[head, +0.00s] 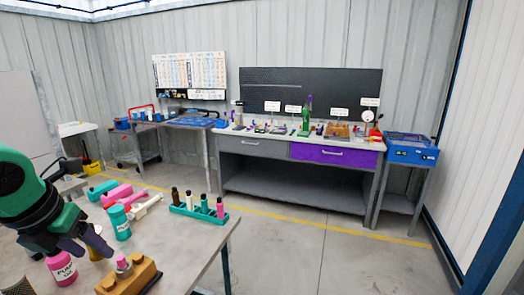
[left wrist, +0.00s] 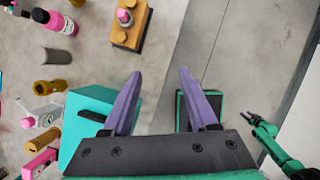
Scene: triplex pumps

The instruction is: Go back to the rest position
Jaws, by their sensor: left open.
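My left gripper (head: 88,250) is over the near table at the lower left of the head view. In the left wrist view its two purple fingers (left wrist: 157,90) stand wide apart with nothing between them. A tan block (head: 128,276) with a pink-topped piece on it lies just right of the gripper; it also shows at the top of the left wrist view (left wrist: 130,24). A pink bottle (head: 62,270) stands below the gripper. A green arm with a dark gripper (left wrist: 252,116), apparently my right, shows small at the right of the left wrist view; its jaws are unclear.
A teal bottle (head: 118,222), pink parts (head: 118,194) and a teal rack (head: 200,212) of bottles are on the table. A teal box (left wrist: 85,122) is beside the left fingers. A workbench (head: 300,150) with a purple drawer stands at the back; floor between is clear.

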